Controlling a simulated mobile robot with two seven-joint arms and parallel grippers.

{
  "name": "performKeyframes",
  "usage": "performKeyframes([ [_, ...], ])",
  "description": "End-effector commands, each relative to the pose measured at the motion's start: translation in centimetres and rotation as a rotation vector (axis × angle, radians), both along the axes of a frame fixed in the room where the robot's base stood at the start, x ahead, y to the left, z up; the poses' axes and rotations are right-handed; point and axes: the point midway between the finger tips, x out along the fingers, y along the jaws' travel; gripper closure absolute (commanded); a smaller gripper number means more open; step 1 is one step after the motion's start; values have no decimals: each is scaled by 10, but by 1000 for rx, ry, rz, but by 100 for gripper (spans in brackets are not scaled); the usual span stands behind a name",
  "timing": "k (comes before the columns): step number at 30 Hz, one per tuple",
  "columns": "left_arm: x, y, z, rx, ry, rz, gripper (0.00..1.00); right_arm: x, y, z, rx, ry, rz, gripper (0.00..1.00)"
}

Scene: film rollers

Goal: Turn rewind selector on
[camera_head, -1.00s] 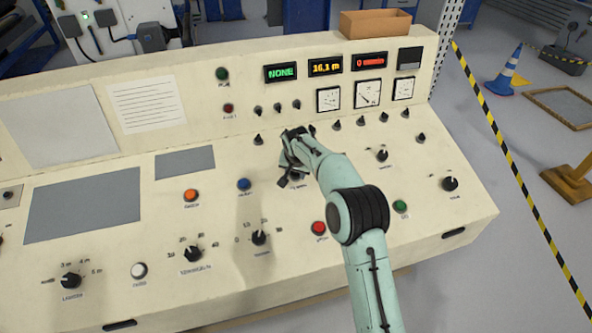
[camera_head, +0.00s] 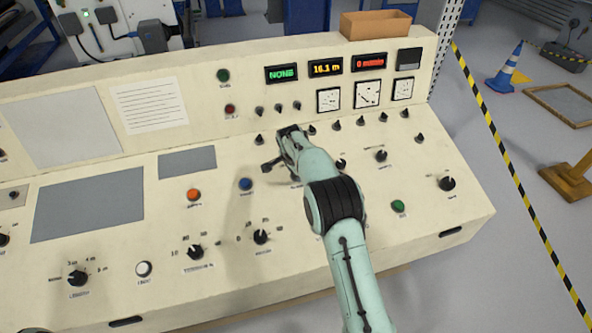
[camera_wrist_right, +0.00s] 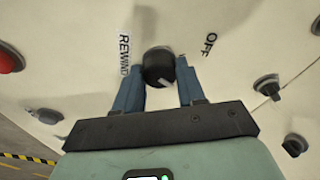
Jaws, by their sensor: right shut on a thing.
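The rewind selector is a round black knob (camera_wrist_right: 158,66) in the right wrist view, between the printed words REWIND on its left and OFF on its right. My right gripper (camera_wrist_right: 159,82) has its two blue fingers on either side of the knob and is shut on it. A short pale mark shows on the knob, but its setting is hard to read. In the head view my right gripper (camera_head: 283,150) is down at the panel's upper middle, and the gripper and arm hide the knob there.
The cream control panel (camera_head: 330,275) carries other knobs, a blue button (camera_head: 245,184), an orange button (camera_head: 193,194) and a green button (camera_head: 398,206). A row of small toggles (camera_head: 360,120) lies right of the gripper. A green NONE display (camera_head: 281,73) is above.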

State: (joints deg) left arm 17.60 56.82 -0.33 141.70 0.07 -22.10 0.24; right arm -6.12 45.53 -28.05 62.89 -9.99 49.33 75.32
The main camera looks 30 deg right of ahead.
Motion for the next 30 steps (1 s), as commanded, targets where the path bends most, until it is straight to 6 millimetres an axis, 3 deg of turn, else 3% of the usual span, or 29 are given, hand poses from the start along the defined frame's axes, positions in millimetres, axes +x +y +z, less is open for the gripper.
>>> performKeyframes([
  [14,1,0,1,0,-1,0,57,0,0,0,5,-4,-16,91],
  [15,1,0,1,0,-1,0,57,0,0,0,5,-4,-16,54],
  [17,1,0,1,0,-1,0,57,0,0,0,5,-4,-16,35],
  [26,1,0,1,0,-1,0,57,0,0,1,4,-2,-14,35],
  [30,-1,0,-1,0,1,0,57,-2,3,11,4,-5,-14,35],
])
